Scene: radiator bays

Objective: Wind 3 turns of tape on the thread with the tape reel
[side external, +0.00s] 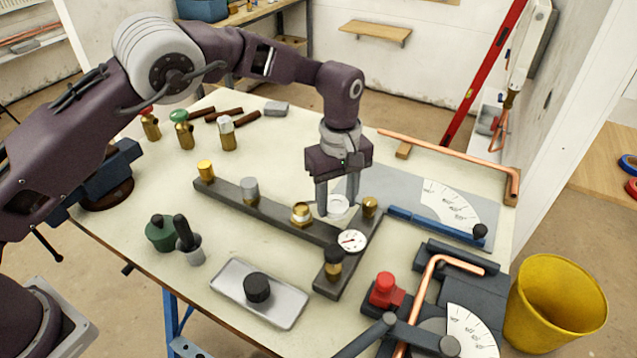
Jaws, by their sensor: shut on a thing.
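My gripper (338,203) points down over the dark manifold bar on the table. It is shut on a white ring, the tape reel (338,207), held between its fingers. The reel is just right of a brass fitting (301,214) with a pale band, which stands on the bar (271,214). That fitting may be the thread; I cannot tell whether tape is on it or whether a strand links it to the reel. Other fittings on the bar are a gold one (205,171), a grey one (250,190) and a brass one (370,207).
A gauge (352,240) and a black-topped fitting (334,262) stand close in front of my gripper. A metal tray (233,285) holds a black puck. A pipe bender (430,290) is front right; a yellow bucket (555,305) stands beyond the edge. Several valves stand back left.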

